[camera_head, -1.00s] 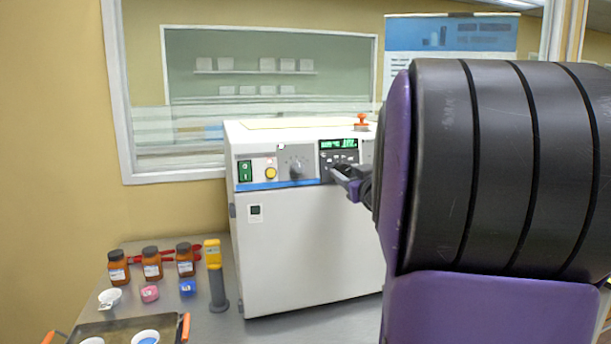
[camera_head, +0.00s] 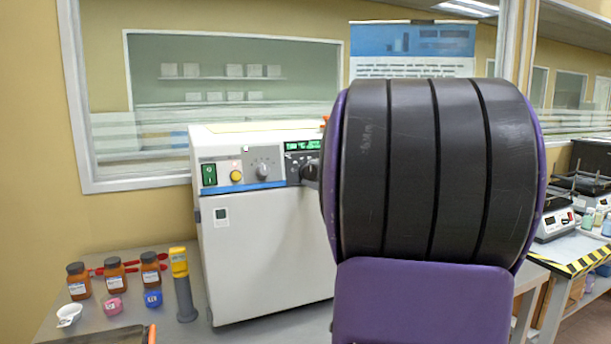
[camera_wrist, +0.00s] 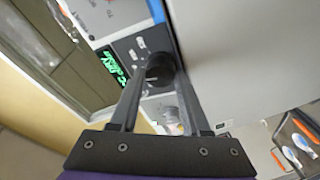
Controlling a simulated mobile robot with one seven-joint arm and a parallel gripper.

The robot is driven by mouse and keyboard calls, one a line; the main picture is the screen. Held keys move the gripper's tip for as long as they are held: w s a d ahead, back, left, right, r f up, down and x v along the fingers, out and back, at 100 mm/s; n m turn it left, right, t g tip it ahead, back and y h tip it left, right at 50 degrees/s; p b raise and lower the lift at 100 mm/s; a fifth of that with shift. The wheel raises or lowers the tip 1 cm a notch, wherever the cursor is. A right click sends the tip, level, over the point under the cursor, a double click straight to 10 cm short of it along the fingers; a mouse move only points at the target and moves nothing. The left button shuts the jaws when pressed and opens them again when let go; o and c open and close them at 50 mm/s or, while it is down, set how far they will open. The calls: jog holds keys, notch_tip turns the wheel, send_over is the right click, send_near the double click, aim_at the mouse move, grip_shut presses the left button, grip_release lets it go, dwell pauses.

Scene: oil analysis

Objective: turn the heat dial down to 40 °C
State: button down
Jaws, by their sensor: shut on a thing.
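A white box-shaped machine (camera_head: 265,255) stands on the bench with a control panel along its top front. A black dial (camera_wrist: 159,68) is on the dark panel beside the green-lit display (camera_wrist: 110,67) in the wrist view. My gripper (camera_wrist: 161,78) is shut on this black dial, one finger on each side. The display also shows in the head view (camera_head: 302,145), but its digits are too small to read surely. A separate grey knob (camera_head: 263,169) sits left of the display.
A green switch (camera_head: 209,174) and a yellow button (camera_head: 236,177) are at the panel's left. Brown bottles (camera_head: 115,277), small cups (camera_head: 113,306) and a yellow-and-grey handheld device (camera_head: 182,285) stand on the bench (camera_head: 215,336) left of the machine.

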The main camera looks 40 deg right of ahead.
jog(key=n+g+y, duration=0.1)
jog(key=n, duration=0.5)
jog(key=shift+r, duration=0.15)
jog(key=shift+n+g+p, duration=0.3)
jog(key=shift+n+g, duration=0.2)
jog(key=shift+n, duration=1.7)
jog(key=shift+c, duration=1.8)
grip_release()
jog(key=shift+d, duration=0.1)
